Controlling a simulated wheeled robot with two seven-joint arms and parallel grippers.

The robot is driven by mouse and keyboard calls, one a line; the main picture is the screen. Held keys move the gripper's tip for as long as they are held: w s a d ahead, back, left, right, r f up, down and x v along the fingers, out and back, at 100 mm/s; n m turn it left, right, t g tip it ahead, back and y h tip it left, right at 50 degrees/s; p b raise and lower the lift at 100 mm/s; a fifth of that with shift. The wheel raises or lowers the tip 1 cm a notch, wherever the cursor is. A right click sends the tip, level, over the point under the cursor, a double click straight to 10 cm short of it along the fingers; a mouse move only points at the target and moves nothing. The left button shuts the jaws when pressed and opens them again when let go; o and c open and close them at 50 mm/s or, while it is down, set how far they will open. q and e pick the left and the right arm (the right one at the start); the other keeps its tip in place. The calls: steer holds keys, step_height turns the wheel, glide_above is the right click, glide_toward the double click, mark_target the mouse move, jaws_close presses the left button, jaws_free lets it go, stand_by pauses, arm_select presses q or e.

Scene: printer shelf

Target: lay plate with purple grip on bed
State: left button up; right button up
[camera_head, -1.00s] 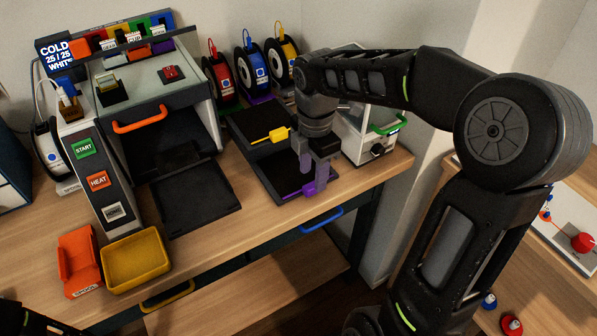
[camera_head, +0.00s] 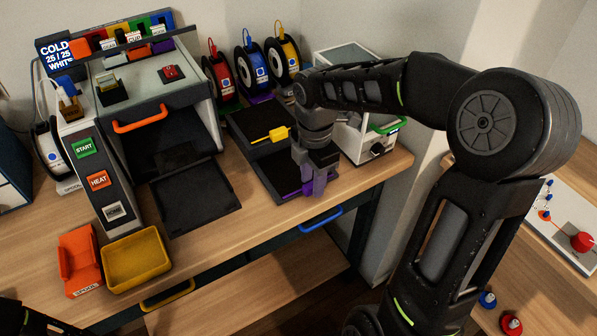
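The plate with the purple grip (camera_head: 278,174) is a dark flat plate lying on the table, right of the printer. A similar dark plate with a yellow grip (camera_head: 270,136) lies just behind. The printer (camera_head: 172,110) stands at the left with its orange-handled front open. A dark bed (camera_head: 197,196) extends out of it onto the table front.
A yellow tray (camera_head: 137,284) and an orange holder (camera_head: 80,262) stand at the front left. Red, blue and yellow spools (camera_head: 248,72) line the back. A white box with a green handle (camera_head: 362,142) stands close right of my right gripper.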

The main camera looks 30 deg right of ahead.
jaws_close()
steer(key=shift+r, duration=0.1)
stand_by(0.5)
steer(key=shift+r, duration=0.4)
step_height(320, 180, up, 3)
steer(key=shift+s+d+f, duration=0.1)
steer(key=shift+s+f, duration=0.05)
steer(key=shift+f, duration=0.05)
steer(key=s+d+b, duration=0.1)
steer(key=s+d, duration=0.1)
steer(key=s, duration=0.6)
steer(key=s+d+b, duration=0.2)
steer(key=s, duration=0.7)
steer(key=shift+s, duration=0.15)
